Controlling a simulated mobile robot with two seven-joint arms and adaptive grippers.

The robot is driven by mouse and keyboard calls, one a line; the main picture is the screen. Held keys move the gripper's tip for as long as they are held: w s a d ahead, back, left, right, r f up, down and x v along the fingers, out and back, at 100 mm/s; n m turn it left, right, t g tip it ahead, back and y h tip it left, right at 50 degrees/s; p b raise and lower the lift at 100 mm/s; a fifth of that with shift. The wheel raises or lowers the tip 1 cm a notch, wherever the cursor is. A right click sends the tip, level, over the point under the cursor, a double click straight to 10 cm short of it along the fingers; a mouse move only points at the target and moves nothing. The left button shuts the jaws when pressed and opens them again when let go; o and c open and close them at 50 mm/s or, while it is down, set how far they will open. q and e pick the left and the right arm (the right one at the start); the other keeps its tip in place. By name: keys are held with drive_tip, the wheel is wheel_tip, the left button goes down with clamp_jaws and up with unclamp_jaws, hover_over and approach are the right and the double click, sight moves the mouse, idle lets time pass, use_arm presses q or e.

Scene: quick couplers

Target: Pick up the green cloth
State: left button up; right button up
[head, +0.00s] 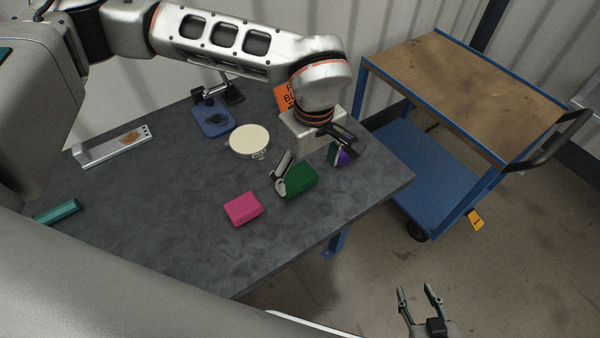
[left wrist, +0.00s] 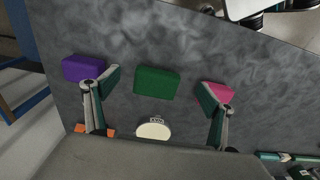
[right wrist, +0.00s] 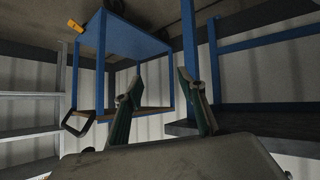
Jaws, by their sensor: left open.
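The green cloth (head: 299,181) is a folded block on the dark table, between a pink and a purple one. It also shows in the left wrist view (left wrist: 157,82), centred between my left fingertips. My left gripper (head: 315,160) is wide open, pointing down over the table at the green cloth, with nothing held. One finger overlaps the cloth's left edge in the head view; I cannot tell whether it touches. My right gripper (head: 419,292) is open and empty, off the table at the lower right; its fingers also show in the right wrist view (right wrist: 160,77).
The pink cloth (head: 243,209) and the purple cloth (head: 346,158) lie close on either side. A round cream-topped object (head: 249,140), a blue device (head: 213,117) and an orange sign (head: 283,97) stand behind. A blue cart (head: 440,165) is right of the table. The table front is clear.

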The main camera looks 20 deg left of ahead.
sight(296, 175)
use_arm(q)
drive_tip(key=shift+w+a+r+t+y, duration=0.15)
drive_tip(key=shift+w+a+r, duration=0.1)
drive_tip(key=shift+w+a, duration=0.35)
drive_tip(key=shift+w+a+r+t+y, duration=0.15)
drive_tip(key=shift+w+a+r, duration=0.05)
drive_tip(key=shift+w+a, duration=0.35)
drive_tip(key=shift+a+f, duration=0.15)
drive_tip(key=shift+f, duration=0.15)
drive_tip(key=f, duration=0.4)
drive_tip(key=a+f+b, duration=0.1)
drive_tip(key=f, duration=0.2)
drive_tip(key=shift+w, duration=0.2)
drive_tip(key=c, duration=1.1)
